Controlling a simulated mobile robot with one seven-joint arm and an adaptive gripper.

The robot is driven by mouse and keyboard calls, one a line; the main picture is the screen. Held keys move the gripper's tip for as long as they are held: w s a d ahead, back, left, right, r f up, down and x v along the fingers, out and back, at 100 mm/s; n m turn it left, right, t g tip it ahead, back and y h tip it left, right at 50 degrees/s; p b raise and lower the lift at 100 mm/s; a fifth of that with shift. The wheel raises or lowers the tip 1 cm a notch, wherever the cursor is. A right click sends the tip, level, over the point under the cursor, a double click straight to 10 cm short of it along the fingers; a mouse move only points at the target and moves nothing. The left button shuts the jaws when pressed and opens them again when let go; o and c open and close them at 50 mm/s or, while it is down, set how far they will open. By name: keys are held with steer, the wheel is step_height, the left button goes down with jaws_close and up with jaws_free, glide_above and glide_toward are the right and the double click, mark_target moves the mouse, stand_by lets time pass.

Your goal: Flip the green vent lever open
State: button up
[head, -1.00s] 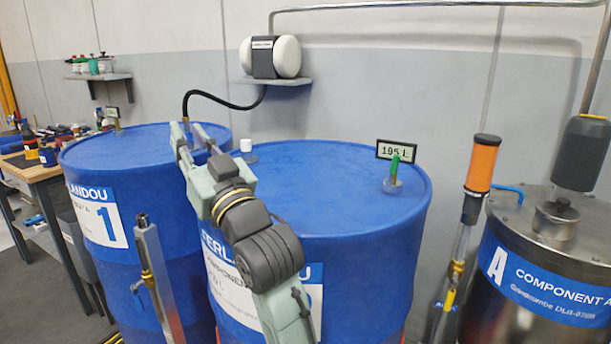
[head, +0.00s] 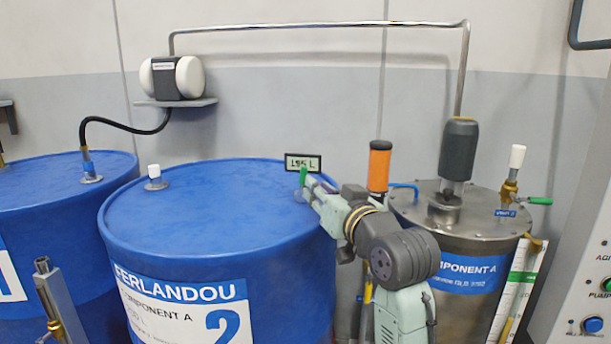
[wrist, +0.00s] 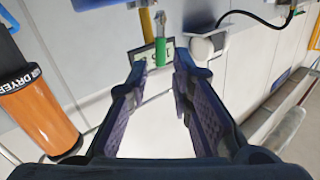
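The green vent lever (head: 540,201) sticks out to the right from a brass valve (head: 509,194) with a white cap, on the lid of the steel Component A tank (head: 470,250). A small blue label stands beside the valve. My gripper (head: 308,192) is well to the left of the lever, at the right rim of blue drum 2 (head: 210,215). In the wrist view my gripper (wrist: 160,75) is open, with nothing between its fingers. A green-topped fitting (head: 303,176) on the drum is close to the fingertips; contact cannot be told. The vent lever is not recognisable in the wrist view.
An orange dryer cylinder (head: 380,165) stands between drum and tank; it is at left in the wrist view (wrist: 38,110). A grey cylinder (head: 459,150) with a pipe rises from the tank lid. A level display (head: 303,162) sits behind the green fitting. A control panel (head: 590,290) is at far right.

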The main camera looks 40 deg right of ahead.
mark_target(304, 177)
steer(key=p+x, duration=0.1)
steer(key=x, duration=0.6)
steer(key=shift+w+p, duration=0.1)
steer(key=shift+p, duration=0.3)
steer(key=shift+c, duration=0.5)
jaws_close()
steer(key=shift+r, duration=0.1)
